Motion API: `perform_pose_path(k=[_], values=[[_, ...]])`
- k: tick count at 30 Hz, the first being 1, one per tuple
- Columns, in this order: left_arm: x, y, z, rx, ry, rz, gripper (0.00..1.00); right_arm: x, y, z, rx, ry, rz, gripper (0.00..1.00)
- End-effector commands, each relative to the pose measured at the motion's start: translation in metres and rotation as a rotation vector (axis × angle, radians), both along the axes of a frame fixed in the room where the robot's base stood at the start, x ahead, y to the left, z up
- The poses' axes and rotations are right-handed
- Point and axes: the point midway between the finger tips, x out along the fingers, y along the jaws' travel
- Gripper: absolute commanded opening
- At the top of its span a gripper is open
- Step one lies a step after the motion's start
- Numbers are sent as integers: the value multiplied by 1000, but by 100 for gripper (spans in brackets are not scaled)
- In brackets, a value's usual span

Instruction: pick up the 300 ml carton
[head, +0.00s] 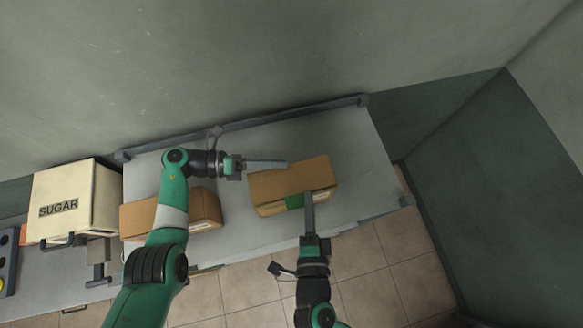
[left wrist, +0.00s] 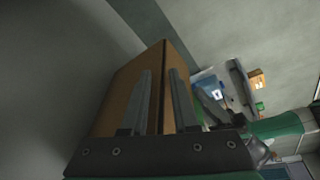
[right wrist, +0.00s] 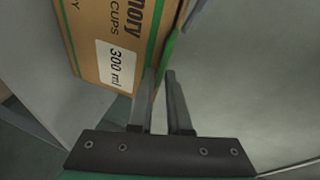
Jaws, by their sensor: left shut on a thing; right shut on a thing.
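The 300 ml carton (head: 285,187) is a brown cardboard box with green bands on the grey table, right of centre in the head view. In the right wrist view the carton (right wrist: 90,40) shows its white "300 ml" label and the word "CUPS". My left gripper (head: 287,164) is at the carton's far side, shut on it; in the left wrist view its fingers (left wrist: 162,72) lie against the brown cardboard. My right gripper (head: 309,194) is at the carton's near side, shut on its edge, with the fingers (right wrist: 161,72) close together there. The exact grip is partly hidden.
A second brown carton (head: 207,208) stands to the left, partly behind my left arm. A cream SUGAR box (head: 75,190) stands further left. The table (head: 355,150) has a raised dark back rail (head: 270,119) and clear room right of the carton.

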Motion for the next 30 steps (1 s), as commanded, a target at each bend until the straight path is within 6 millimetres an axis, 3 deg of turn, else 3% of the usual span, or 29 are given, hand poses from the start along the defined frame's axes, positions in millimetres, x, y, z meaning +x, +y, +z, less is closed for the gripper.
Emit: perform_pose_path(k=[1,8,20,30], values=[[-6,-2,-8,9,18,-14,0,0,0,-2,-1,2,0,0],[-6,-2,-4,9,18,-14,0,0,0,3,-1,0,1,0],[-5,-3,46,3,12,-15,0,0,1,50,1,0,2,0],[-5,-3,47,0,9,-15,0,0,2,49,2,2,5,0]])
